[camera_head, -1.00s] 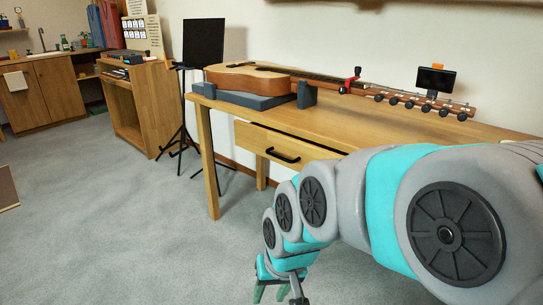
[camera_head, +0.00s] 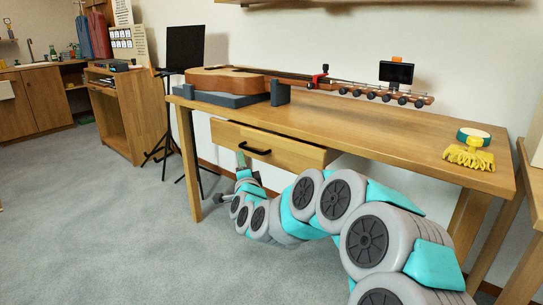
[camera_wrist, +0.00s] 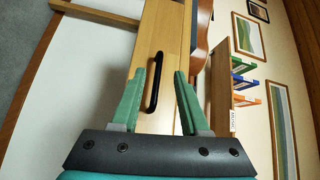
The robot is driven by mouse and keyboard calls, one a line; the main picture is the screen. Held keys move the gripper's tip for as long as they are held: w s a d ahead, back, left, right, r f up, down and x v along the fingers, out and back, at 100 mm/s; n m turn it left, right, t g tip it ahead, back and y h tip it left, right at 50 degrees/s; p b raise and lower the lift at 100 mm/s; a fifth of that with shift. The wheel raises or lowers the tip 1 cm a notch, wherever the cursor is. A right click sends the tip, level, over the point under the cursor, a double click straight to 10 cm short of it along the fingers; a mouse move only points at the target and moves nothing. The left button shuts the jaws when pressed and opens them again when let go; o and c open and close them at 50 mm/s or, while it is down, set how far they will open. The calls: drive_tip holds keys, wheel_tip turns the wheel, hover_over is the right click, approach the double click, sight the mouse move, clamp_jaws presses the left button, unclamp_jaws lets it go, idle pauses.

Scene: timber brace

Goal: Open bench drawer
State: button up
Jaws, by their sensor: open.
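The bench drawer (camera_head: 290,152) has a pale wood front that stands slightly out from under the benchtop, with a dark gap above its right part. Its black bar handle (camera_head: 254,149) is on the front. My gripper (camera_head: 242,160) is just below and left of the handle in the head view, partly hidden by its own arm. In the wrist view, the two green fingers (camera_wrist: 159,73) are apart and empty. The handle (camera_wrist: 154,82) shows between them in the picture, nearer the left finger. Whether they reach around it cannot be told.
A black stand (camera_head: 184,50) is at the left.

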sight(249, 150)
drive_tip(key=shift+m+t+h, duration=0.5)
drive_tip(key=shift+m+h, duration=0.1)
drive_tip(key=shift+m, duration=0.1)
drive_tip(key=shift+w+d+r, duration=0.15)
drive_tip(key=shift+w+d, duration=0.05)
drive_tip(key=shift+w, duration=1.2)
drive_tip(key=shift+w+d+r, duration=0.15)
drive_tip(key=shift+w+d, duration=0.05)
drive_tip(key=shift+w, duration=1.15)
drive_tip(key=shift+w+d+r, duration=0.15)
drive_tip(key=shift+w+d, duration=0.05)
drive_tip(key=shift+w, duration=1.2)
drive_tip(key=shift+c, duration=0.4)
clamp_jaws()
